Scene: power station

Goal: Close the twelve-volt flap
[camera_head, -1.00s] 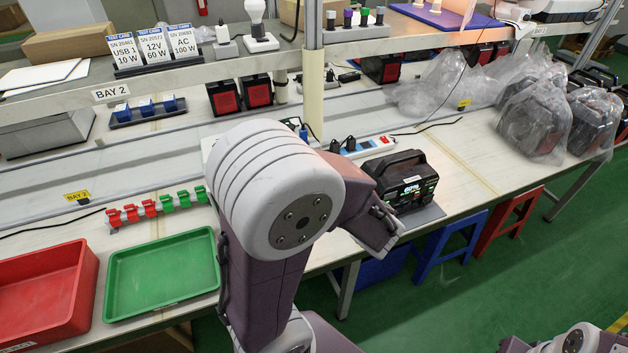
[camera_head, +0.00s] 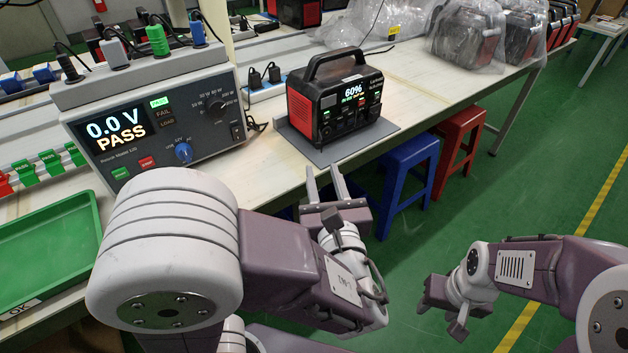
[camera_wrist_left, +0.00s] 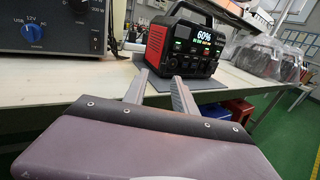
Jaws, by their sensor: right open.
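The power station (camera_head: 335,105), black with red sides and a carry handle, stands on a grey mat at the bench's front edge. Its lit screen reads 60%. It also shows in the left wrist view (camera_wrist_left: 190,45). Small ports and covers line its front, but I cannot make out the twelve-volt flap or whether it is open. My left gripper (camera_head: 324,172) is open and empty, in front of and below the station, apart from it. Its two fingers (camera_wrist_left: 158,84) point towards the station in the wrist view. My right gripper (camera_head: 440,310) is open and empty over the floor at the lower right.
A grey tester (camera_head: 160,125) reading 0.0 V PASS stands left of the station. A white power strip (camera_head: 262,92) with black plugs lies behind. A green tray (camera_head: 45,255) is at left. Blue (camera_head: 410,165) and red stools stand below the bench. Bagged units (camera_head: 468,40) stand farther right.

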